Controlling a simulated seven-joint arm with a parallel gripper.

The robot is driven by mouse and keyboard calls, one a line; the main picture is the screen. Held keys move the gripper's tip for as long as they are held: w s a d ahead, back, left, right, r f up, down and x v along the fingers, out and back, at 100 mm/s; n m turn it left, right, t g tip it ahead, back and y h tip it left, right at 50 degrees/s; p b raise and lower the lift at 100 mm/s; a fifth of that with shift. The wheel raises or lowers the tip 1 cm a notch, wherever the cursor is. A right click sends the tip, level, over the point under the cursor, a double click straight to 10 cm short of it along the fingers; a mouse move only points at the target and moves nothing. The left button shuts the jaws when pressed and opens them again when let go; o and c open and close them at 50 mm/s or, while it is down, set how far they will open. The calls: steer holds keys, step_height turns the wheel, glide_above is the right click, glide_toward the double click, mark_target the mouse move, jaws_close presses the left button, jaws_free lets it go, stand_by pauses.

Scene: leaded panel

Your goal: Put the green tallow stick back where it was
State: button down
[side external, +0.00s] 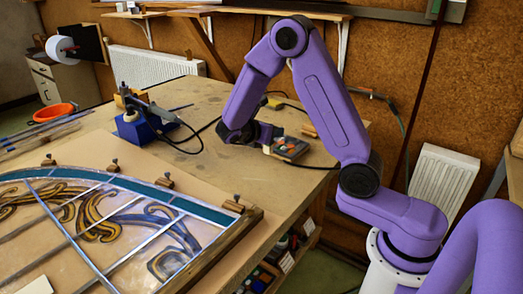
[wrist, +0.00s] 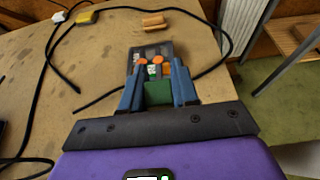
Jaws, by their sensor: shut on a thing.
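My gripper (wrist: 158,88) is shut on a green block-like piece, the green tallow stick (wrist: 158,94), which sits between the two blue fingers in the wrist view. A dark grey tray (wrist: 138,50) lies just past the fingertips. It holds several small things, some with orange ends and one pale green and white. In the side view my gripper (side external: 268,136) is low over the bench, close to the left side of the tray (side external: 297,154). The stick cannot be made out clearly there, and I cannot tell whether it touches the tray.
A yellow block (wrist: 88,16) and a black cable (wrist: 45,55) lie to the left. The leaded panel (side external: 110,215) fills the front left, with a blue soldering stand (side external: 138,129) behind it. Bare bench lies between.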

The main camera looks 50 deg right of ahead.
steer(key=shift+w+d+f, duration=0.25)
steer(key=shift+w+f, duration=0.6)
steer(key=shift+f, duration=0.65)
steer(key=shift+w+d+f, duration=0.25)
steer(key=shift+w+f, duration=0.55)
steer(key=shift+f, duration=0.7)
steer(key=shift+w+d+f, duration=0.25)
steer(key=shift+w+f, duration=0.6)
steer(key=shift+f, duration=0.65)
steer(key=shift+f, duration=0.15)
steer(key=c, duration=0.8)
jaws_free()
steer(key=shift+c, duration=0.2)
steer(key=shift+a+r, duration=0.1)
steer(key=shift+r, duration=0.1)
steer(key=v, duration=1.2)
